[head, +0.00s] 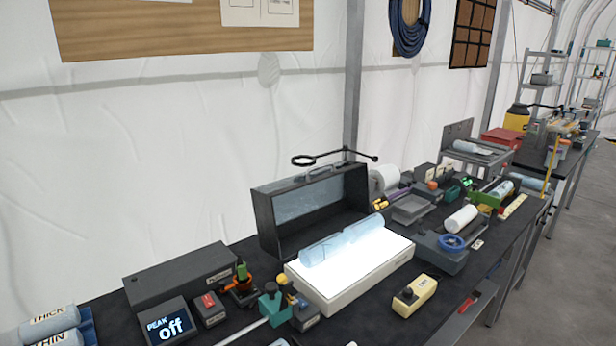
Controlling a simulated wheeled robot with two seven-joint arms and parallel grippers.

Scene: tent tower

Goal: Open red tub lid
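A red box-like thing (502,137) sits far off at the upper right, beyond the grey cart. It may be the red tub; at this distance I cannot make out a separate lid or whether it is open. Neither of my grippers shows in the head view.
A long dark workbench (385,318) runs from lower left to upper right, crowded with equipment. On it are a lit white light box (345,292), an open dark case (262,215) and a yellow box (414,295). Free floor (575,270) lies to the right.

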